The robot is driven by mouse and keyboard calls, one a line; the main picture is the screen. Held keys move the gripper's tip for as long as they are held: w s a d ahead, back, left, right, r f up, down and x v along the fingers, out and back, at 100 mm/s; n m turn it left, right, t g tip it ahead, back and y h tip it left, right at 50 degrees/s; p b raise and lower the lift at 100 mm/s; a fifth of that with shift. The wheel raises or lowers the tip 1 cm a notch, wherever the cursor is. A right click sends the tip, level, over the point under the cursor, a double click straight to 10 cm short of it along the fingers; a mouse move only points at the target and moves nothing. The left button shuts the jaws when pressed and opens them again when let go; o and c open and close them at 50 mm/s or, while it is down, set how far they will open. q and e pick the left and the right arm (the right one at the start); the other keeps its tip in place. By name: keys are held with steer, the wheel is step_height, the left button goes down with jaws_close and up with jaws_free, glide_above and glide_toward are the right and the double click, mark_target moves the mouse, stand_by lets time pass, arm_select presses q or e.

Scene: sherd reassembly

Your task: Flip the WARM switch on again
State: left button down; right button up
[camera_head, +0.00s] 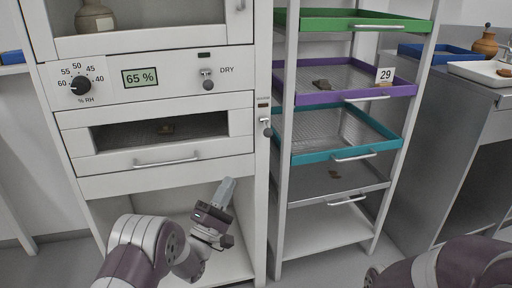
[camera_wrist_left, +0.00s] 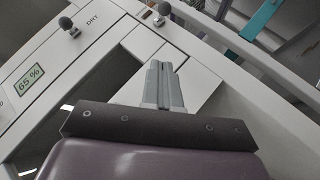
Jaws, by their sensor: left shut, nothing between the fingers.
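A small toggle switch (camera_head: 266,128) sits on the white cabinet's right post, its round dark knob hanging low. The tiny label above it is too small to read. It also shows at the top of the left wrist view (camera_wrist_left: 158,18). My right gripper is out of view.
The cabinet has a humidity dial (camera_head: 79,86), a 65 % display (camera_head: 141,77) and a drawer handle (camera_head: 167,162) above my left gripper. A rack with green, purple (camera_head: 290,98) and teal (camera_head: 300,159) trays stands close right of the post. The lower cabinet bay is open.

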arm_select(q)
steer(key=b, duration=0.4)
glide_toward(266, 128)
steer(key=w+a, duration=0.2)
steer(key=w, duration=0.1)
steer(key=d+r+b, duration=0.1)
steer(key=w+d+r, duration=0.1)
steer(key=d, duration=0.1)
steer(key=shift+w+d+b, duration=0.1)
steer(key=shift+d+b, duration=0.1)
steer(key=shift+b, duration=0.15)
